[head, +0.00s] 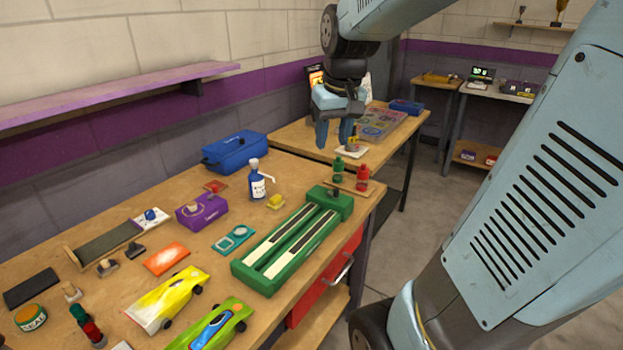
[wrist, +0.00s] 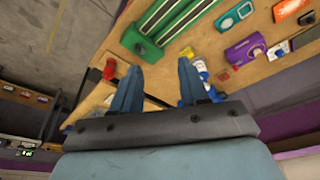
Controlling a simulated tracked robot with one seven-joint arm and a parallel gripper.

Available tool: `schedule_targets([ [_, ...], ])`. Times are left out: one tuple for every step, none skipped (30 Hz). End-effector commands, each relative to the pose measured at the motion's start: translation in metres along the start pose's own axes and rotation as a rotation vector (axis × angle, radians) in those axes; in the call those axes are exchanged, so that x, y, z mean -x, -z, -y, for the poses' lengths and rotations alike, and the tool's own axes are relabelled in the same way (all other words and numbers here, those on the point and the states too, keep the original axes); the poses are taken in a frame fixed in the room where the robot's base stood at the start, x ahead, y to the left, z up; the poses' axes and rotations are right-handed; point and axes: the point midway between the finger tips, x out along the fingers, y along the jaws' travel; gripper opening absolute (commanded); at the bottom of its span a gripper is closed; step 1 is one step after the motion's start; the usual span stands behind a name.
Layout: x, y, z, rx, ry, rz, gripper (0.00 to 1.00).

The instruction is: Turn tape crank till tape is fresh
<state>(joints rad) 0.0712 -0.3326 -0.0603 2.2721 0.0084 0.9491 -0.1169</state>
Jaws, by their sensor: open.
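A green box (head: 292,250) with two long pale strips and dark bands lies on the workbench. At its far end is a raised green block (head: 340,208) with a small dark part on top, perhaps the tape crank; its shape is too small to tell. The box also shows at the top of the wrist view (wrist: 180,22), partly cut off, with a dark round part (wrist: 140,48) near its end. My gripper (head: 334,133) is open and empty, raised in the air beyond the box's far end. Its two fingers (wrist: 158,85) point towards the bench in the wrist view.
A green bottle (head: 338,170) and a red bottle (head: 362,178) stand just beyond the block. Toy cars (head: 168,299) are nearer.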

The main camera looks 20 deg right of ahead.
Motion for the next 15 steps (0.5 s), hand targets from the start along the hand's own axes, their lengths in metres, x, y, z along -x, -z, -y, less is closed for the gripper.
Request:
schedule_targets([
  [-0.008,0.01,-0.005,-0.003,0.0,0.023,0.44],
  [-0.011,0.015,-0.008,-0.004,0.0,0.034,0.44],
  [-0.016,0.022,-0.012,-0.004,-0.001,0.047,0.44],
  [-0.021,0.026,-0.015,-0.005,-0.001,0.059,0.44],
  [-0.025,0.031,-0.018,-0.007,-0.001,0.07,0.44],
  [-0.03,0.038,-0.022,-0.008,-0.001,0.084,0.44],
  [-0.035,0.042,-0.026,-0.009,-0.001,0.095,0.44],
  [-0.04,0.047,-0.029,-0.009,-0.001,0.106,0.44],
  [-0.046,0.053,-0.033,-0.01,-0.001,0.12,0.44],
  [-0.051,0.057,-0.036,-0.011,-0.001,0.132,0.44],
  [-0.056,0.062,-0.04,-0.012,-0.001,0.143,0.44],
  [-0.063,0.067,-0.044,-0.012,-0.001,0.158,0.44],
  [-0.068,0.071,-0.048,-0.013,-0.001,0.169,0.44],
  [-0.073,0.074,-0.051,-0.014,-0.001,0.178,0.44],
  [-0.079,0.079,-0.055,-0.015,-0.001,0.191,0.44],
])
